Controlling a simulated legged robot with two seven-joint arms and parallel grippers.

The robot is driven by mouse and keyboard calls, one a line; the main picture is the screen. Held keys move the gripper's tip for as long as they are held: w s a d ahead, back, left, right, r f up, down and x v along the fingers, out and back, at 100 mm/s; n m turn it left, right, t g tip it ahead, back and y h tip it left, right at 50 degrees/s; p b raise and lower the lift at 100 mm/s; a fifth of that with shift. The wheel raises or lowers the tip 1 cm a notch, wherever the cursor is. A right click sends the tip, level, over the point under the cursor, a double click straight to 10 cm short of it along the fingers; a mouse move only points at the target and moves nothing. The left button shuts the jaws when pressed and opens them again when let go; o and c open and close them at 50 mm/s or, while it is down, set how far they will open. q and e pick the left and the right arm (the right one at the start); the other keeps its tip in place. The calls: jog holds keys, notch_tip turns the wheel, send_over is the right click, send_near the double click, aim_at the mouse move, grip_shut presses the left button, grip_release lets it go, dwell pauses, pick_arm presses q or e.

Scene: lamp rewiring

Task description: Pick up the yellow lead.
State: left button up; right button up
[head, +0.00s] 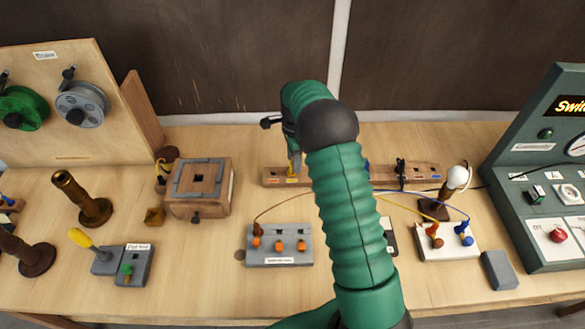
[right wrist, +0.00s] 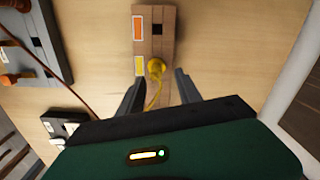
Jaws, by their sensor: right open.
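The yellow lead (right wrist: 156,67) stands with its yellow plug end at a slot of the wooden rack (right wrist: 154,22), beside a yellow label. Its thin yellow cord trails from the plug between my fingers. My right gripper (right wrist: 159,76) is open, with one finger on each side of the lead and no clear contact. In the head view my right gripper (head: 292,152) points down over the left end of the rack (head: 274,176), and a bit of the yellow lead (head: 293,170) shows just below it. My arm hides the middle of the rack. My left gripper is not in view.
A grey block with orange terminals (head: 280,260) sits in front of the rack, with a brown wire rising from it. A wooden box (head: 199,188) stands to the left. The lamp (head: 457,178) and a white terminal base (head: 447,252) are to the right, beside a green panel (head: 545,150).

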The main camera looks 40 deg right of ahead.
aim_at(292, 173)
jog(key=f, duration=0.2)
jog(key=shift+a+f, duration=0.25)
jog(key=shift+f, duration=0.1)
jog(key=shift+w+a+f, duration=0.1)
jog(key=shift+a+f, duration=0.1)
jog(key=shift+a+r, duration=0.1)
jog(key=shift+a, duration=0.25)
jog(key=c, duration=0.5)
jog(key=shift+d, duration=0.35)
grip_shut()
jog(key=shift+a, duration=0.1)
